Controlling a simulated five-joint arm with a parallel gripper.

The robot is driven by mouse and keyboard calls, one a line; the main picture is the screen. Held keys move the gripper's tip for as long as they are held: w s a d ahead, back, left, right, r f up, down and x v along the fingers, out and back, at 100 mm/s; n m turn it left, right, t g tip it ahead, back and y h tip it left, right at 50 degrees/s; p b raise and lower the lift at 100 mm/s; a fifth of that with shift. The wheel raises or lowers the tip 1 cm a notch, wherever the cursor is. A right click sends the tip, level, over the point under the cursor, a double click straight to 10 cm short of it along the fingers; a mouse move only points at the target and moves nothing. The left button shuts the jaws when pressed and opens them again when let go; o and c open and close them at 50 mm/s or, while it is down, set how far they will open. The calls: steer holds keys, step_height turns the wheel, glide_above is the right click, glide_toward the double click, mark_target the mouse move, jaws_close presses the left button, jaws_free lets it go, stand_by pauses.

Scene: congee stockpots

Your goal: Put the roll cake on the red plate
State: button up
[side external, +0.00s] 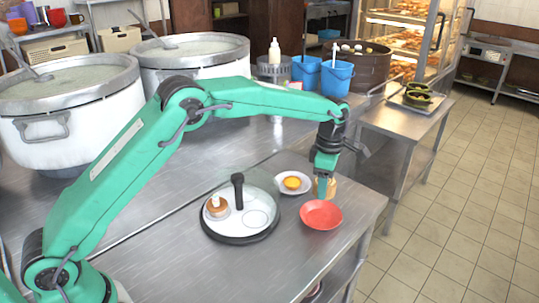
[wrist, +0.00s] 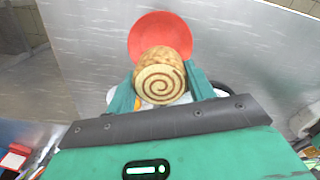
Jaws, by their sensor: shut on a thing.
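The roll cake (wrist: 161,80) is tan with a brown spiral on its end face, and sits between my gripper's two green fingers in the wrist view. In the side view the roll cake (side external: 328,189) shows partly behind my gripper (side external: 322,188), which is shut on it. The red plate (side external: 321,215) lies on the metal table just in front of the gripper, near the table's right edge. In the wrist view the red plate (wrist: 160,32) is beyond the cake, partly covered by it. I cannot tell the exact height of the cake above the table.
A white plate with a yellow item (side external: 293,182) is left of my gripper. A round tray (side external: 208,229) with a glass dome, black handle and small cake stands further left. Large stockpots (side external: 60,140) and blue buckets (side external: 335,80) stand behind. The table front is clear.

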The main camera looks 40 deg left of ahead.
mark_target(320, 218)
steer(key=shift+f, duration=4.15)
steer(key=shift+f, duration=0.4)
steer(key=o, duration=1.1)
steer(key=shift+c, duration=1.5)
steer(key=shift+r, duration=0.2)
steer(key=shift+r, duration=0.4)
steer(key=shift+r, duration=0.3)
steer(key=shift+r, duration=0.75)
steer(key=shift+r, duration=0.3)
